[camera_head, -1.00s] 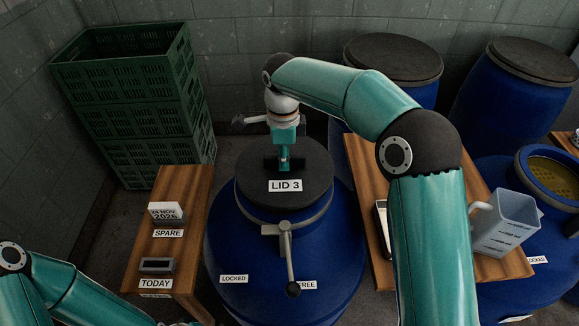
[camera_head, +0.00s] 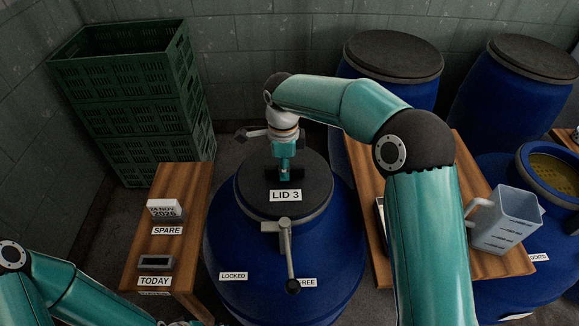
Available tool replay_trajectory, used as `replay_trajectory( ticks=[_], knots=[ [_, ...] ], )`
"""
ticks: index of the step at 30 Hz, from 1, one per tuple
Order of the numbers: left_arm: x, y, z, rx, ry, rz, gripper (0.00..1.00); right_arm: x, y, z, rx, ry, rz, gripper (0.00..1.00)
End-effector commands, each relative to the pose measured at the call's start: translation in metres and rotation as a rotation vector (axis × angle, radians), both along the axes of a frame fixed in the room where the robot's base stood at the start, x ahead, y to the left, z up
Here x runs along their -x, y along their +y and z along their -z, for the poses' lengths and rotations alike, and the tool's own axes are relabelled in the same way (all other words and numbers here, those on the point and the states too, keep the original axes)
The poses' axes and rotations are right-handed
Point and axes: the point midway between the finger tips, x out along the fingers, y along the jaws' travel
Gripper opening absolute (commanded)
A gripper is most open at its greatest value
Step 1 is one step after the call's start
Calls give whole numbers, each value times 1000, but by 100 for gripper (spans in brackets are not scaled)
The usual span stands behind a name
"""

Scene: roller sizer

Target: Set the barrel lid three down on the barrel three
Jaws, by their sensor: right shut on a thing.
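The barrel lid three (camera_head: 310,183) is a dark round lid with a "LID 3" label on its front edge. It lies over the mouth of barrel three (camera_head: 240,245), a blue barrel in the middle, and looks level. Any gap beneath it is too small to tell. My right gripper (camera_head: 285,172) comes down from above and is shut on the lid's handle, which it mostly hides. A clamp lever (camera_head: 289,255) hangs at the barrel's front, its knob between the "LOCKED" and "FREE" labels, close to "FREE". My left gripper is not in view; only part of that arm shows at lower left.
A wooden bench (camera_head: 185,200) with a date block (camera_head: 164,211) stands left. Green crates (camera_head: 130,100) are stacked behind it. A wooden table (camera_head: 480,262) with a grey jug (camera_head: 507,220) stands right. Another open blue barrel (camera_head: 510,165) is at far right; lidded barrels (camera_head: 395,58) stand behind.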

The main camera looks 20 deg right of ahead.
Motion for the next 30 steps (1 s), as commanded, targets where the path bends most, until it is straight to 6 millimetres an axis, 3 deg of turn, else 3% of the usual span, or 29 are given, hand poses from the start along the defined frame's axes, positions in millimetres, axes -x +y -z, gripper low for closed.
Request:
replay_trajectory(
  ticks=[2, 3, 7, 20, 22, 25, 30],
  knots=[
    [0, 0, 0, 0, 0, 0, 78, 0, 0, -1, 0, -2, 0, 0],
    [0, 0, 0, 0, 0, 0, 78, 0, 0, 0, 0, 0, 0, 22],
    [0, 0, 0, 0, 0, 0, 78, 0, 0, 0, 0, 0, 0, 43],
    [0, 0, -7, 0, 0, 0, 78, 0, 0, -9, -1, -1, 0, 43],
    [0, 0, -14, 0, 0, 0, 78, -1, 0, -17, 0, -2, 0, 43],
    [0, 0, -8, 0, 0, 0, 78, -1, 1, -29, -1, -6, 1, 43],
    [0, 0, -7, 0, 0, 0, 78, -1, 1, -65, -1, -5, 0, 43]
  ],
)
